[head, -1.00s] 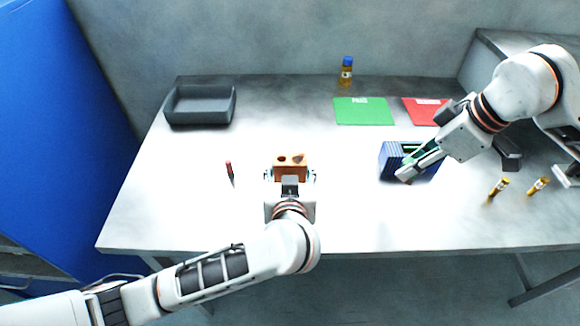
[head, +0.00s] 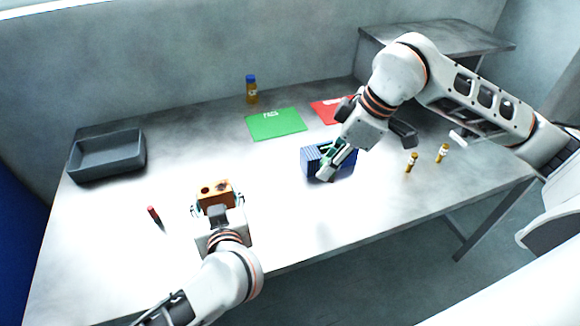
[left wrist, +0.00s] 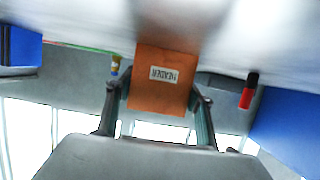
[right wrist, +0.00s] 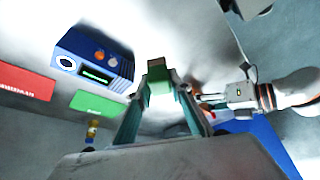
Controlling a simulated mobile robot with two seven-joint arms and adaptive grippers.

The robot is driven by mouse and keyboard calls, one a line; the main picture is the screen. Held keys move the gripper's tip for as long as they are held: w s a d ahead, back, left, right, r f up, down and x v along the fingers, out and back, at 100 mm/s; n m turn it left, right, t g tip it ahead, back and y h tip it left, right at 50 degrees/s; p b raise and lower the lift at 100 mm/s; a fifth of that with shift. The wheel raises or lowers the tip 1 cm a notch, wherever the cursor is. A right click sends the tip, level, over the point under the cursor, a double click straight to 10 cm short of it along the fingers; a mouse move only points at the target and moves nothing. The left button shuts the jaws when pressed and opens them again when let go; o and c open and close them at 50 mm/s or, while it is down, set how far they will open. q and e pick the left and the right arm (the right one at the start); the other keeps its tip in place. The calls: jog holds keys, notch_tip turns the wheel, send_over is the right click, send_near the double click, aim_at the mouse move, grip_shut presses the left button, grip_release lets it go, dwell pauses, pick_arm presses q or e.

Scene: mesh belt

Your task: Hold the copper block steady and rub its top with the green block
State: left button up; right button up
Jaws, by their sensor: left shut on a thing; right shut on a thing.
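The copper block (head: 215,187), orange-brown with dark round spots on its top, stands on the table. My left gripper (head: 217,204) is shut on it, one finger on each side. In the left wrist view the copper block (left wrist: 163,98) shows a white label between the fingers. My right gripper (head: 332,163) is shut on the small green block (right wrist: 159,82), seen between its fingertips in the right wrist view. In the head view this gripper appears in front of the blue box, right of the copper block and apart from it; the green block is hard to make out there.
The blue box (head: 313,160) has knobs and a green display. A grey tray (head: 107,157), green mat (head: 276,124), red mat (head: 328,110), blue-capped bottle (head: 251,90) and two small amber vials (head: 411,162) stand around.

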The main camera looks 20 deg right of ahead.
jog(key=w+a+r+n+g, duration=0.1)
jog(key=w+a+r+n, duration=0.15)
jog(key=a, duration=0.55)
jog(key=w+a+r+n+g, duration=0.1)
jog(key=w+a+r+n, duration=0.15)
jog(key=a, duration=0.65)
jog(key=w+a+r+n+g, duration=0.15)
jog(key=a+n, duration=0.25)
jog(key=a, duration=0.4)
jog(key=shift+y, duration=0.4)
jog(key=shift+s+a+f, duration=0.1)
jog(key=shift+a+f, duration=0.05)
jog(key=shift+f, duration=1.5)
jog(key=shift+a+f, duration=0.1)
jog(key=shift+f, duration=1.5)
jog(key=shift+o, duration=0.2)
jog(key=shift+d+f, duration=0.2)
jog(key=shift+f, duration=0.3)
jog(key=shift+d+f, duration=0.1)
jog(key=shift+d, duration=2.6)
jog(key=shift+c, duration=0.2)
jog(key=shift+a, duration=2.85)
jog(key=shift+d, duration=2.8)
jog(key=shift+a, duration=2.95)
notch_tip(320, 180, up, 8)
jog(key=shift+d, duration=0.1)
